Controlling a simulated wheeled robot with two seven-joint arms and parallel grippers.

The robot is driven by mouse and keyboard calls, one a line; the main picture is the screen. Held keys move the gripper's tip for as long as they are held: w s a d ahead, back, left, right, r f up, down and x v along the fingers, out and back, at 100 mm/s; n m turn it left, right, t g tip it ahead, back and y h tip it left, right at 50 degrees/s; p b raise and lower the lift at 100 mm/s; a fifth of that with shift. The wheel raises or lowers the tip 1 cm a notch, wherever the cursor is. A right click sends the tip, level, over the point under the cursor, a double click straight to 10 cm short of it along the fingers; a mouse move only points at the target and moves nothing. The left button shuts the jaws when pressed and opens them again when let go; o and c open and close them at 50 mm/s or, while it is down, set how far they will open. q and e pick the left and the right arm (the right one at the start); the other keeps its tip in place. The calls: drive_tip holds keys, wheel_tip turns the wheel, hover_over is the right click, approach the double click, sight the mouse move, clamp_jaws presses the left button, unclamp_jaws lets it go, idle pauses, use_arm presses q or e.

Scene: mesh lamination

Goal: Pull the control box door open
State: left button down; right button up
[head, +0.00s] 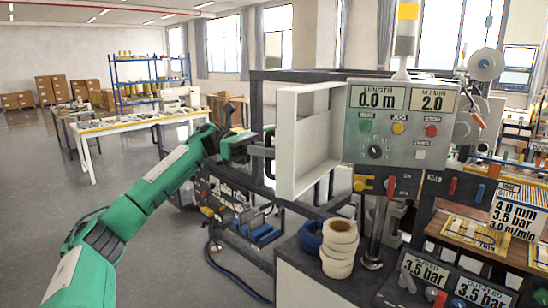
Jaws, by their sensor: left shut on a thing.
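The grey control box (390,135) stands right of centre, with its length and speed displays and buttons facing me. A white, shallow, rimmed panel (308,135), which looks like its door, stands at an angle at the box's left side, its hollow face showing. My left gripper (262,146) reaches in from the left and is shut at the panel's left edge, on what looks like the door's dark handle. The fingertips are small and dark here, so the exact grip is hard to see. My right gripper is not in view.
Tape rolls (340,247) and a blue coil (312,236) sit on the bench below the panel. A dark machine frame (300,76) runs behind it. A signal tower (406,35) rises above the box. Open floor lies to the left, with a white table (135,123) farther back.

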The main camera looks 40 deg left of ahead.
use_arm(q)
drive_tip(key=shift+a+r, duration=0.1)
drive_tip(key=shift+a, duration=0.05)
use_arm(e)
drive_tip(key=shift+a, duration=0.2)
use_arm(q)
drive_tip(key=c, duration=1.5)
unclamp_jaws()
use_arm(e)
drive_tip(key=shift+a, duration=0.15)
use_arm(q)
drive_tip(key=shift+o, duration=0.2)
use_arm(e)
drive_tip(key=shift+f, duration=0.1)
use_arm(q)
drive_tip(key=b+v, duration=0.3)
drive_tip(key=v, duration=1)
drive_tip(key=shift+a, duration=0.35)
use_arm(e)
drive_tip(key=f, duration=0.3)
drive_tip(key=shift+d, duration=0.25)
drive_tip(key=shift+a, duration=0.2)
